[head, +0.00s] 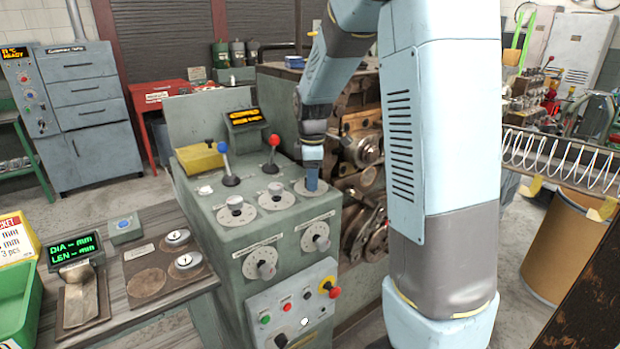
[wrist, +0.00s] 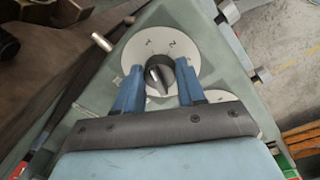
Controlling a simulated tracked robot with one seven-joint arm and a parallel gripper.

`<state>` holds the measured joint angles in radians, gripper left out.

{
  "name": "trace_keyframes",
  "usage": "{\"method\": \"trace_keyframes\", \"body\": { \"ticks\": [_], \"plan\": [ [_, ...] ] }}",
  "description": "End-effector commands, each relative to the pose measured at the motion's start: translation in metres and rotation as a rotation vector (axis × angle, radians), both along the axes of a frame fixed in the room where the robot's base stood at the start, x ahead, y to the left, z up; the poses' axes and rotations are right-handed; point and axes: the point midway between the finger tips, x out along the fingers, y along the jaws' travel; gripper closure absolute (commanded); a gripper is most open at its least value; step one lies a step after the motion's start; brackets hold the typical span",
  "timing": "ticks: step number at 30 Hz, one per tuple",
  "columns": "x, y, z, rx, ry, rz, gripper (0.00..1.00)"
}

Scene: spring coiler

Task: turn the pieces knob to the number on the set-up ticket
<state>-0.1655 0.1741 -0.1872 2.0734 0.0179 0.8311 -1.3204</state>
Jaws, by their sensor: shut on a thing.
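My gripper (head: 312,182) is at the rear right dial on top of the green console (head: 225,235). In the wrist view its blue fingers (wrist: 160,82) stand on either side of a dark round knob (wrist: 158,74) and are shut on it. The knob has a pale pointer line and sits on a white dial plate (wrist: 150,45) with small marks. I cannot read which number it points to. The set-up ticket (head: 14,240) is cut off at the left edge of the head view; its lowest line reads "3 pcs".
Two similar dials (head: 236,207) (head: 276,192) sit left of my gripper on the console top. Blue-topped (head: 225,160) and red-topped (head: 272,150) levers stand behind them. Two more knobs (head: 265,270) (head: 320,243) are on the sloping front, above a button panel (head: 295,305).

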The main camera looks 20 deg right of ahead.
Motion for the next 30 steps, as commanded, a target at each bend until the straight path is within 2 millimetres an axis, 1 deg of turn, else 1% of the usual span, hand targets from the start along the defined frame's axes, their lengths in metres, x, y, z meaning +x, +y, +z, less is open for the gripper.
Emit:
{"method": "trace_keyframes", "body": {
  "ticks": [1, 8, 14, 20, 30],
  "plan": [
    [-0.001, 0.0056, -0.0006, 0.003, 0.003, 0.005, 0.91],
    [-0.0018, -0.0006, -0.0011, 0.002, 0.006, -0.029, 0.91],
    [-0.0025, -0.002, -0.0015, 0.0, 0.007, -0.129, 0.91],
    [-0.0029, -0.0016, -0.0019, -0.001, 0.008, -0.295, 0.91],
    [-0.0036, -0.0001, -0.0023, -0.004, 0.01, -0.618, 0.91]
  ]
}}
